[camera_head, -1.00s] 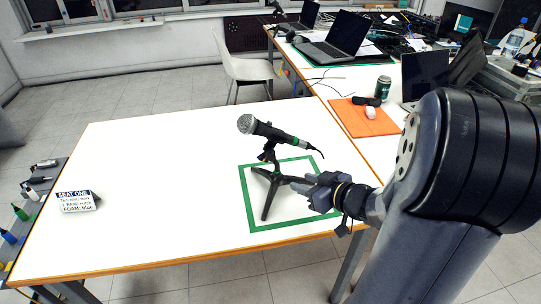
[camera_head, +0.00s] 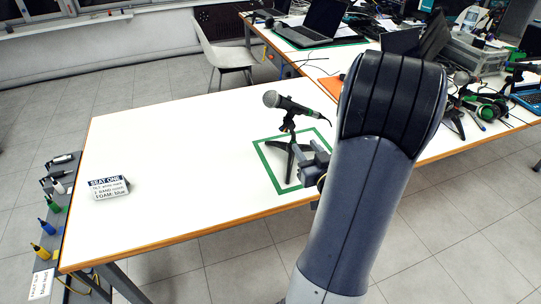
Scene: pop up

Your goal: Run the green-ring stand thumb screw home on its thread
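A dark microphone (camera_head: 292,104) with a grey mesh head and a green band near its cable end sits tilted on a small black tripod stand (camera_head: 290,146). The stand is inside a green square outline (camera_head: 268,167) on the white table. The clamp joint (camera_head: 287,126) shows under the microphone, but the thumb screw is too small to make out. My gripper (camera_head: 309,160) is low at the right side of the stand, close to its legs. My arm hides part of it, so contact and finger opening cannot be told.
A "SEAT ONE" card (camera_head: 109,186) stands at the left of the white table (camera_head: 190,160). Bottles and markers lie on a grey side strip (camera_head: 62,205). Laptops and another microphone stand (camera_head: 458,112) are on the back tables. The table's middle is clear.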

